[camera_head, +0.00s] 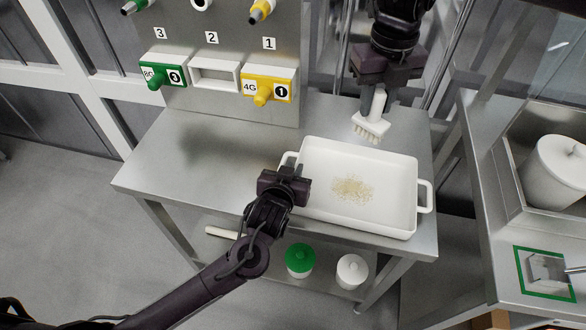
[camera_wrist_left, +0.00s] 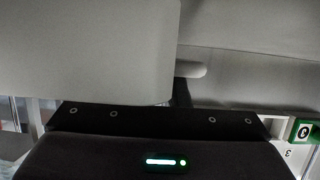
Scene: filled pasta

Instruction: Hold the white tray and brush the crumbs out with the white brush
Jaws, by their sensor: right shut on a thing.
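The white tray (camera_head: 330,219) lies on the steel table, with a patch of pale crumbs (camera_head: 352,188) near the middle of its floor. My right gripper (camera_head: 377,99) is shut on the handle of the white brush (camera_head: 371,127). The brush hangs bristles down over the tray's back edge, apart from the crumbs. My left gripper (camera_head: 290,180) is at the tray's left side, just in front of its left handle (camera_head: 288,158). Its fingers are hidden. In the left wrist view the pale tray wall (camera_wrist_left: 90,50) fills the upper left, close to the gripper.
A back panel carries a green block (camera_head: 163,73), an empty white holder (camera_head: 214,75) and a yellow block (camera_head: 268,86). The table's left part is clear. A green-lidded jar (camera_head: 300,259) and a white jar (camera_head: 352,270) stand on the lower shelf. A white pot (camera_head: 556,172) stands right.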

